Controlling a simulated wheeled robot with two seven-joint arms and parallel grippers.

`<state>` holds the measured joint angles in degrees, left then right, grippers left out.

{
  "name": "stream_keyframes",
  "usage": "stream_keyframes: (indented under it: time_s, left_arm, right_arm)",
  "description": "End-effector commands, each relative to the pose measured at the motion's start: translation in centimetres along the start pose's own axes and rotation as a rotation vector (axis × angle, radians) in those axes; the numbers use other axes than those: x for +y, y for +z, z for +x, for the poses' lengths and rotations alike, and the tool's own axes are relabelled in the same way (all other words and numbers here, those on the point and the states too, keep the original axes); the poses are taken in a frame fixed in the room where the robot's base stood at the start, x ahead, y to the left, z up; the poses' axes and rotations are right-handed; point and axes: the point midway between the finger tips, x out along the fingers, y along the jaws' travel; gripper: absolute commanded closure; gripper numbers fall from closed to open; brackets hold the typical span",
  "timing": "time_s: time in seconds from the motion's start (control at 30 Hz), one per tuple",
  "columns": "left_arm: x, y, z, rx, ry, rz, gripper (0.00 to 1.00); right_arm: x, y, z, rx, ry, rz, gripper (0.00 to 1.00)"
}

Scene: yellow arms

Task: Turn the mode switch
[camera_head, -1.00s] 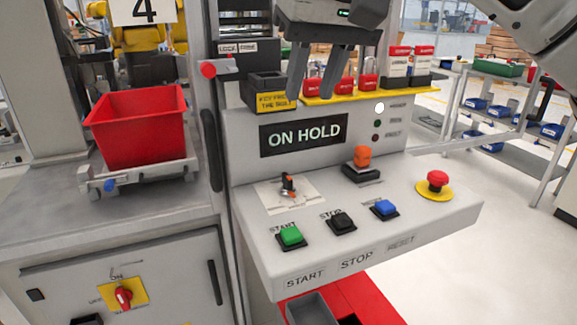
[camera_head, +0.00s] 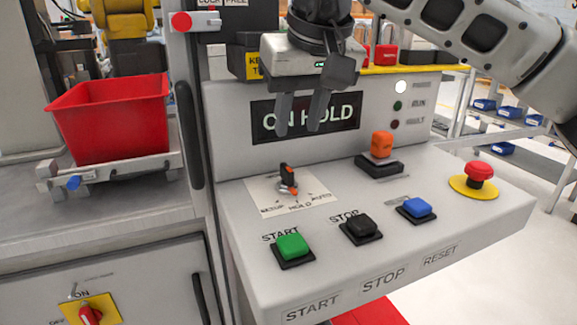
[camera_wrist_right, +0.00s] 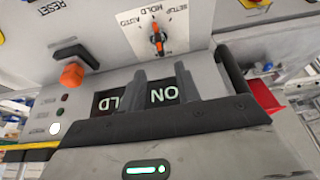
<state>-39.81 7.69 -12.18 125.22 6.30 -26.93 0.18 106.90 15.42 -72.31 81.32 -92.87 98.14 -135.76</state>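The mode switch (camera_head: 288,181) is a small black and orange knob on a white plate (camera_head: 263,200) marked SETUP, HOLD and AUTO, at the left of the sloped console top. Its orange tip appears to point toward HOLD. It also shows at the top of the right wrist view (camera_wrist_right: 157,40). My right gripper (camera_head: 298,130) hangs in front of the ON HOLD display, above and behind the switch, apart from it. Its two fingers, also in the wrist view (camera_wrist_right: 161,72), are spread with nothing between them. My left gripper is not in view.
Green START (camera_head: 292,245), black STOP (camera_head: 361,227) and blue (camera_head: 417,208) buttons lie in front and right. An orange knob (camera_head: 381,146) and a red mushroom button (camera_head: 480,172) stand further right. A vertical black handle (camera_head: 189,130) is at left.

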Motion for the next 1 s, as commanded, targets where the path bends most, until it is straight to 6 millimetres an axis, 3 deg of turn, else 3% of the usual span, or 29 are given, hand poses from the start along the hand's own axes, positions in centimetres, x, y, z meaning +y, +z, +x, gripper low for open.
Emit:
stream_keyframes:
  time_s: [0.2, 0.4, 0.6, 0.9, 1.0]
  left_arm:
    - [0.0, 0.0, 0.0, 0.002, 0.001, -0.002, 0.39]
    - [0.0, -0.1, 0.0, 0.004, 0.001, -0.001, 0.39]
    - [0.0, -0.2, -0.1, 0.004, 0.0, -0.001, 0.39]
    - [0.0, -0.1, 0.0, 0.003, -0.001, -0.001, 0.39]
    - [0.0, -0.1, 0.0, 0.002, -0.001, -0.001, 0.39]
  right_arm:
    - [0.0, 0.1, 5.0, -0.004, 0.0, 0.0, 0.67]
    - [0.0, 0.0, 8.2, -0.002, 0.0, 0.001, 0.67]
    - [0.0, 0.0, 9.8, 0.001, 0.001, 0.0, 0.67]
    - [0.0, 0.0, 10.0, 0.001, 0.001, 0.0, 0.67]
    - [0.0, 0.0, 10.0, 0.001, 0.001, 0.0, 0.92]
